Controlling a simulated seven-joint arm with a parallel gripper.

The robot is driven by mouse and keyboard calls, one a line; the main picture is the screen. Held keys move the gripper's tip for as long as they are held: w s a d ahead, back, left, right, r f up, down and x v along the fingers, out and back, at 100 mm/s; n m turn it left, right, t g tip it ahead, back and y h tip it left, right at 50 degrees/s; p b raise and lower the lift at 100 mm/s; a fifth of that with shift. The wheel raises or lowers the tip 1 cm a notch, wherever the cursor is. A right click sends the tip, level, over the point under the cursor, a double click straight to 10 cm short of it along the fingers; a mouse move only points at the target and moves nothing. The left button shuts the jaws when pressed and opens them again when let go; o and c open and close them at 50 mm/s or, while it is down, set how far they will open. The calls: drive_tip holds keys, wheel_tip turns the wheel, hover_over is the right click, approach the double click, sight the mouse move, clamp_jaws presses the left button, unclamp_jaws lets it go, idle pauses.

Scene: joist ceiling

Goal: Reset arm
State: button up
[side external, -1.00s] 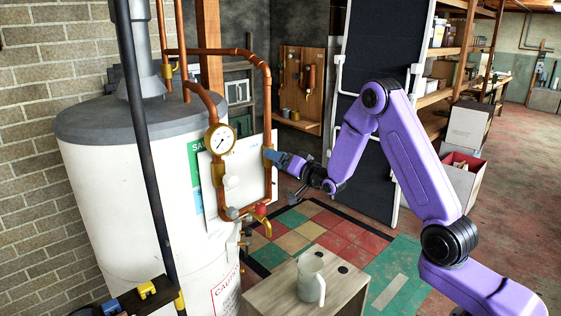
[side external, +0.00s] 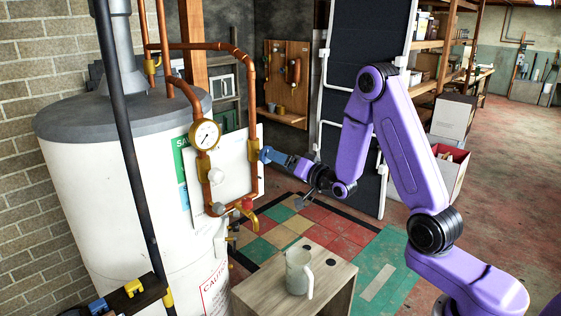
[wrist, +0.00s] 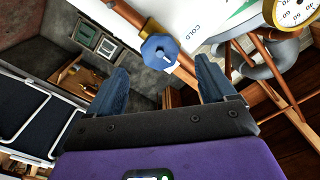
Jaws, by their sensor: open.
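My gripper (side external: 288,163) is open, with its blue fingers pointing left at the copper pipework on the front of the water heater. In the wrist view my gripper (wrist: 161,68) has its fingers spread wide with nothing between them. A blue valve knob (wrist: 160,50) shows beyond the fingertips on a copper pipe, apart from both fingers. In the side view the blue knob (side external: 267,154) sits by a brass valve body, just left of my fingers. My purple arm is bent, with its elbow raised.
The white water heater (side external: 100,200) stands at left with a pressure gauge (side external: 205,134) and a red knob (side external: 247,204) on its pipes. A small wooden table (side external: 335,290) below my gripper holds a clear pitcher (side external: 298,272). A dark panel (side external: 362,60) stands behind my arm. Open floor lies at right.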

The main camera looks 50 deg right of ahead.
drive_tip(key=s+a+f+n+g+y, duration=0.25)
drive_tip(key=a+n+g, duration=0.25)
drive_tip(key=a, duration=0.5)
drive_tip(key=s+a+f+n+g+y, duration=0.1)
drive_tip(key=s+a+n+g+y, duration=0.1)
drive_tip(key=s+a+n+g, duration=0.6)
drive_tip(key=s+d+n+g+h, duration=0.1)
drive_tip(key=s+n, duration=0.1)
drive_tip(key=s, duration=0.7)
drive_tip(key=s+d+r+n+g+h, duration=0.1)
drive_tip(key=s+d+n+g, duration=0.1)
drive_tip(key=s, duration=0.8)
drive_tip(key=s+d+n+g+h, duration=0.1)
drive_tip(key=s+n+h, duration=0.1)
drive_tip(key=s, duration=0.8)
drive_tip(key=shift+d+r+n+g, duration=0.35)
drive_tip(key=shift+n+g, duration=0.05)
drive_tip(key=shift+n, duration=0.4)
